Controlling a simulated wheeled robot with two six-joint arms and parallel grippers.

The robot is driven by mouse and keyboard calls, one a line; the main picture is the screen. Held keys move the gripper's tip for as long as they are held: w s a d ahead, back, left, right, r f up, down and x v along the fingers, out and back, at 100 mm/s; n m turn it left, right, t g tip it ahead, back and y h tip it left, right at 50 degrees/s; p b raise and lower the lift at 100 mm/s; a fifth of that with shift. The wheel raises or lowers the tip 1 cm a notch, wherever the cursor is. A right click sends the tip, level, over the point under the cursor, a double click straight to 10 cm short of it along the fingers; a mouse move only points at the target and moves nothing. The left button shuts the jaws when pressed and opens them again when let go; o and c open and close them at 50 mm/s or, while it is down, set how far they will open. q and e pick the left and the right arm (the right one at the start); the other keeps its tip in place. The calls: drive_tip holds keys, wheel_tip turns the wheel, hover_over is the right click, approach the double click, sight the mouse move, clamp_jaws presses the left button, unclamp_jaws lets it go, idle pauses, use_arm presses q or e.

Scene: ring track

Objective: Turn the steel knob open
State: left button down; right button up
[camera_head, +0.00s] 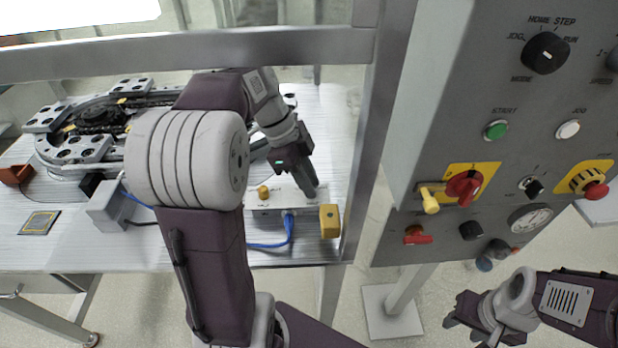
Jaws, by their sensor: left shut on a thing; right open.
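My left gripper (309,189) reaches down onto the right part of this box and is shut on what seems to be the steel knob. The knob is hidden by the fingers, so its turn angle cannot be told. My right gripper (461,318) is open and empty at the lower right, below the control panel and away from the box.
A blue hose (289,229) leaves the box's front, and a yellow block (329,221) sits at its right end. The ring track (84,127) is at the left. A steel frame post (366,130) and the control panel (455,110) stand to the right.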

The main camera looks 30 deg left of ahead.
use_arm(q)
drive_tip(key=shift+m, duration=0.3)
idle(0.4)
drive_tip(key=c, duration=1.2)
unclamp_jaws()
drive_tip(key=shift+c, duration=0.2)
